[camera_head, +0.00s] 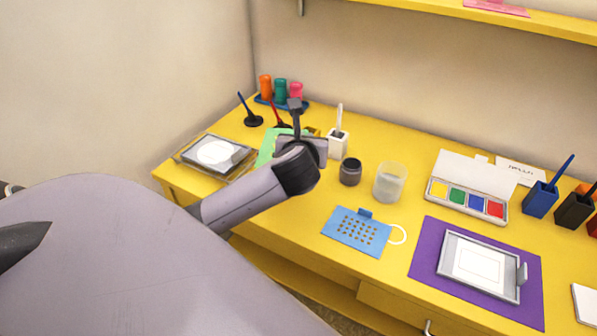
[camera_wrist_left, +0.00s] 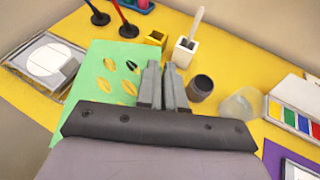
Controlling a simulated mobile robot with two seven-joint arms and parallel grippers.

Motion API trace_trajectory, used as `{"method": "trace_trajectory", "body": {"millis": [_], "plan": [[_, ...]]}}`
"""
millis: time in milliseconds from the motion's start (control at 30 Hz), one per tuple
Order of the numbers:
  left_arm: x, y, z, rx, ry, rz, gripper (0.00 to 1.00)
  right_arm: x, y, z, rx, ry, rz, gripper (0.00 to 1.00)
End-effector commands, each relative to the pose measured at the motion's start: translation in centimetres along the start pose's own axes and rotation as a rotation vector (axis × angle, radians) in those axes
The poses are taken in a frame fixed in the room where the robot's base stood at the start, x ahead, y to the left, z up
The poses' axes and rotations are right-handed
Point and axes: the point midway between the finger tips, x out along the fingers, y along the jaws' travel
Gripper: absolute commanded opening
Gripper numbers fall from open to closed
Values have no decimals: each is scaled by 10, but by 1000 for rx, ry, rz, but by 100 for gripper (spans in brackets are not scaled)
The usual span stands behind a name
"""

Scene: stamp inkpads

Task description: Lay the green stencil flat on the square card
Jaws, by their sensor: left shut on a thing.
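The green stencil (camera_head: 266,146) is partly hidden behind my left arm in the head view. The left wrist view shows the green stencil (camera_wrist_left: 95,75) larger, with leaf-shaped cutouts. My left gripper (camera_head: 295,105) is over the back left of the desk; its fingers (camera_wrist_left: 164,72) are shut at the stencil's right edge, and the gripped part is hidden. I cannot tell whether the stencil touches the desk. The square card (camera_head: 479,267) lies in a grey frame on a purple mat (camera_head: 424,262) at the right.
A frame with a round white card (camera_head: 215,153) lies at the far left.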

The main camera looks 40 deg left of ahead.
Motion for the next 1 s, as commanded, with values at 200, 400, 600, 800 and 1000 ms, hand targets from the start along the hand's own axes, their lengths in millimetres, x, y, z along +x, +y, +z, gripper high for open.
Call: {"method": "trace_trajectory", "body": {"millis": [200, 400, 600, 800, 1000], "plan": [[24, -3, -62, 4, 6, 0, 0, 9, 0, 12, 0, 0, 0, 43], [41, -5, -102, 3, 4, -1, 0, 15, 0, 20, 0, 0, 0, 43], [47, -6, -115, 2, 1, -3, 0, 16, 0, 22, 0, 0, 0, 43], [56, -7, -139, 3, 3, -2, 0, 21, 0, 28, 0, 0, 0, 43], [63, -8, -154, 3, 0, -2, 0, 23, 0, 31, 0, 0, 0, 43]]}}
